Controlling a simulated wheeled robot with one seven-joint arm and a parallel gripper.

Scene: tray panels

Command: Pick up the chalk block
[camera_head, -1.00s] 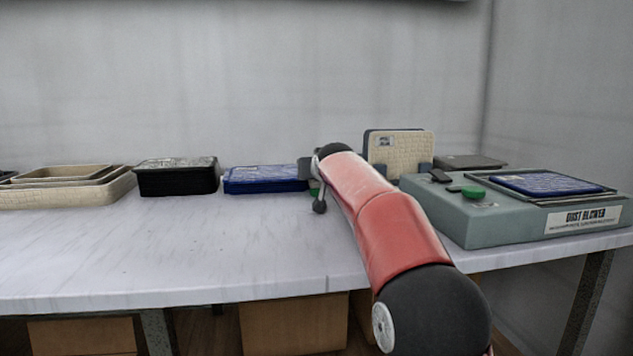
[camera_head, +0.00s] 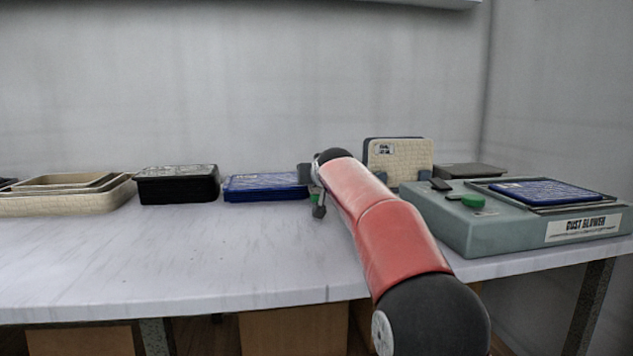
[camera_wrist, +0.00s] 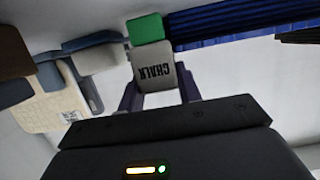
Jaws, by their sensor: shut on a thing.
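The chalk block (camera_wrist: 156,72) is a pale grey block with dark "CHALK" lettering and a green end (camera_wrist: 145,28). In the wrist view it sits between the two fingers of my gripper (camera_wrist: 160,88), which is shut on it. In the head view my gripper (camera_head: 318,192) is near the back of the table, mostly hidden behind my red arm. A small green patch (camera_head: 314,190) shows beside it there. I cannot tell whether the block touches the table.
Blue trays (camera_head: 262,187) lie just left of my gripper, then a black tray stack (camera_head: 178,187) and cream trays (camera_head: 60,203). Right of it, a cream panel (camera_head: 398,157) stands in a rack, with a dust blower (camera_head: 480,230) in front. The front left table is clear.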

